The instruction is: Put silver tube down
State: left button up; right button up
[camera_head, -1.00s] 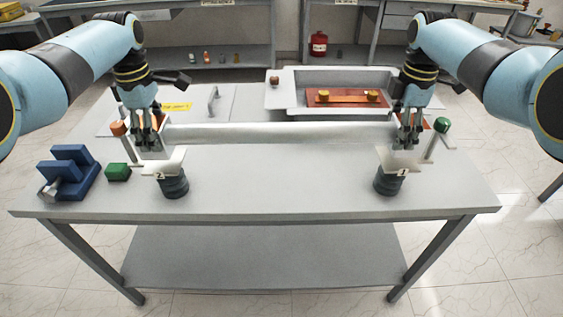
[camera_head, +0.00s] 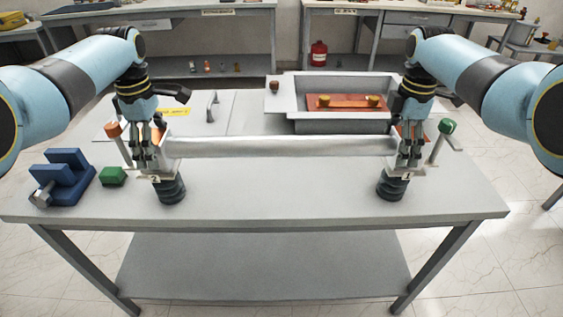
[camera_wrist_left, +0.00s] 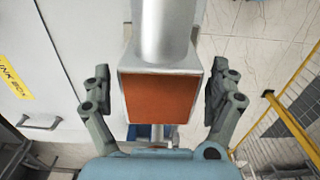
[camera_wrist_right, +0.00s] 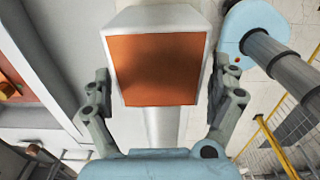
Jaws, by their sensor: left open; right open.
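The silver tube (camera_head: 280,147) lies level across two stands, numbered 2 (camera_head: 170,187) at the left and 1 (camera_head: 393,184) at the right. Its block-like ends have orange faces. My left gripper (camera_head: 145,160) is at the left end, and my right gripper (camera_head: 405,157) is at the right end. In the left wrist view, the open left fingers (camera_wrist_left: 160,95) stand on both sides of the orange end face (camera_wrist_left: 160,98), with gaps. In the right wrist view, the open right fingers (camera_wrist_right: 165,98) flank the other end face (camera_wrist_right: 155,70). Contact with the stands is partly hidden.
A blue bracket (camera_head: 62,178) and a green block (camera_head: 113,176) lie at the table's left. Behind the tube are a grey tray (camera_head: 290,120) with an orange plate (camera_head: 347,103) and a panel with a handle (camera_head: 211,106). The table front (camera_head: 280,195) is clear.

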pick_arm(q)
notch_tip(320, 180, up, 11)
jog(key=shift+r, duration=0.35)
pick_arm(e)
jog(key=shift+r, duration=0.15)
notch_tip(320, 180, up, 12)
jog(key=shift+f, duration=0.15)
dwell(0.3)
